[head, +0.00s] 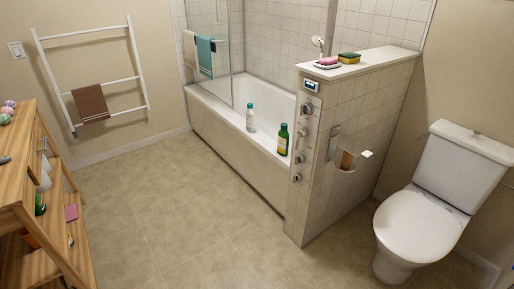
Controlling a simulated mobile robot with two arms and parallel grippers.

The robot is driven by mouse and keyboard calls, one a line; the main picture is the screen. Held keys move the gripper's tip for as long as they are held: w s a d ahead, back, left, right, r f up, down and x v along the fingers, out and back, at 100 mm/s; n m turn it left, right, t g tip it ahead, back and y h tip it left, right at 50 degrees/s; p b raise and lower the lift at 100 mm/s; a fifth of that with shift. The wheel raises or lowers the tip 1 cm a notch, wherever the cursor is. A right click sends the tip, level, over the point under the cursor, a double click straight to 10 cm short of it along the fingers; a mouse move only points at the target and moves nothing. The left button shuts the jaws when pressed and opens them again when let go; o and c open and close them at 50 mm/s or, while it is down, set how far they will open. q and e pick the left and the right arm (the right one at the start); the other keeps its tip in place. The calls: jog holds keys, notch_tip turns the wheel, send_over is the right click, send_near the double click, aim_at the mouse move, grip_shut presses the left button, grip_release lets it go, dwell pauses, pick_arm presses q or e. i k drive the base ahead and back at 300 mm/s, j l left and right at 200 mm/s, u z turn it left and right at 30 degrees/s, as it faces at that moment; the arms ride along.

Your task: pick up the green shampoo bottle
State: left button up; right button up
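A green bottle (283,140) with a dark cap and a yellowish label stands upright on the near rim of the white bathtub (208,100), close to the tiled half wall. I take it as the green shampoo bottle. A white bottle (250,118) with a teal cap stands upright to its left on the same rim. Neither of my grippers shows in the head view.
The tiled half wall (345,125) carries a pink soap (327,61) and a sponge (349,57). A toilet (418,225) stands at the right. A wooden shelf (50,235) stands at the left. The tiled floor (185,215) between is clear.

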aim_at(284, 135)
jog(key=i+j+z, duration=0.4)
jog(key=i+j, duration=0.25)
jog(key=i, duration=0.25)
jog(key=i+j+z, duration=0.1)
jog(key=i+j, duration=0.3)
jog(key=i, duration=0.15)
